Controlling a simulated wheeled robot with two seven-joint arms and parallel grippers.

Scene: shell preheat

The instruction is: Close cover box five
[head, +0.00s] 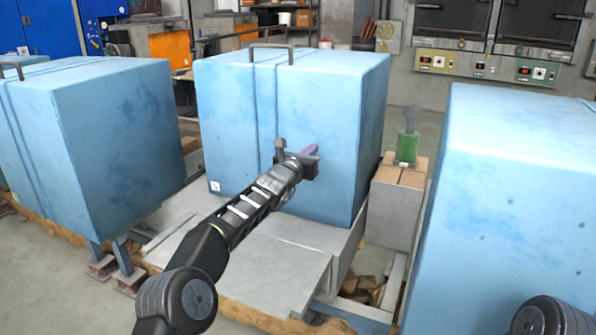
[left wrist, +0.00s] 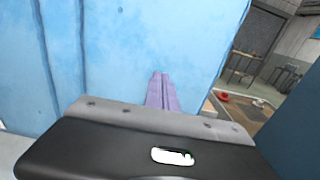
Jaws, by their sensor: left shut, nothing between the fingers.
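A large blue cover box (head: 335,95) stands in the middle of the head view, with a dark handle (head: 271,46) on top and a vertical seam down its front. A small white label (head: 215,186) sits low on its front; I cannot read its number. The box's blue face also fills much of the left wrist view (left wrist: 125,50). My left gripper (head: 307,153) is in front of this face, with its purple fingers (left wrist: 162,92) shut together and empty. I cannot tell whether the fingertips touch the face. My right gripper is not in view.
Other blue boxes stand at the left (head: 115,130) and right (head: 510,200). A grey metal plate (head: 270,265) lies before the middle box. A green object (head: 407,148) stands on a block (head: 399,190) to its right. Ovens (head: 500,45) are behind.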

